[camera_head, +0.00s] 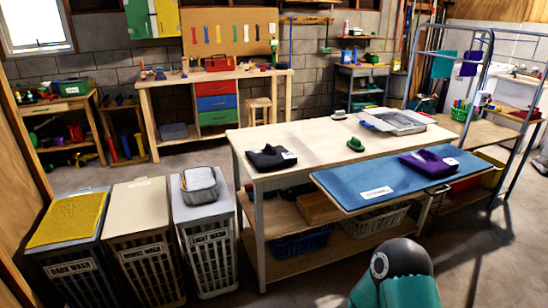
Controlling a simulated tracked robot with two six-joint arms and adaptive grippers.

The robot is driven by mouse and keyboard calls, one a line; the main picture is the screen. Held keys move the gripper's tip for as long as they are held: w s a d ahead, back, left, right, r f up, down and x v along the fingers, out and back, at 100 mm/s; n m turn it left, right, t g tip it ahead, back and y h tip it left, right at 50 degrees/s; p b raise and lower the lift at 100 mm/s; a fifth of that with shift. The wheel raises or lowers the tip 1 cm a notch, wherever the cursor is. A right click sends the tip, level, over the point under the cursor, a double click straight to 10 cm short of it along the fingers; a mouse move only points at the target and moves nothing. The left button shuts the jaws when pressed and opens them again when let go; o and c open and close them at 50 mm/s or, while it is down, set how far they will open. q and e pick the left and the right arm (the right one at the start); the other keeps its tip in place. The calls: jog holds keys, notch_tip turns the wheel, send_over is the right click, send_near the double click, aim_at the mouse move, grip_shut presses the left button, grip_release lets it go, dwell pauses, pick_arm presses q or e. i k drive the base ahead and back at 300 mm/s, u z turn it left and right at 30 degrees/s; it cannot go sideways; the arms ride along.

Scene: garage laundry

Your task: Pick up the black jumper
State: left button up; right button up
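A black folded garment, the black jumper (267,158), lies on the left end of the long light-topped table (290,134). A small white tag or label shows on its right side. It lies flat and nothing covers it. Neither of my grippers shows in the head view, so their state and distance from the jumper cannot be seen.
A purple garment (427,161) lies on a blue board (340,181) at the table's front right. A green hat-like item (355,145) and a grey tray (398,122) stand farther back. Labelled hampers (208,240) stand left of the table.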

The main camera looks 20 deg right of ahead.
aim_at(271, 158)
jog(key=z, duration=0.3)
jog(key=i, duration=1.65)
jog(key=u, duration=0.25)
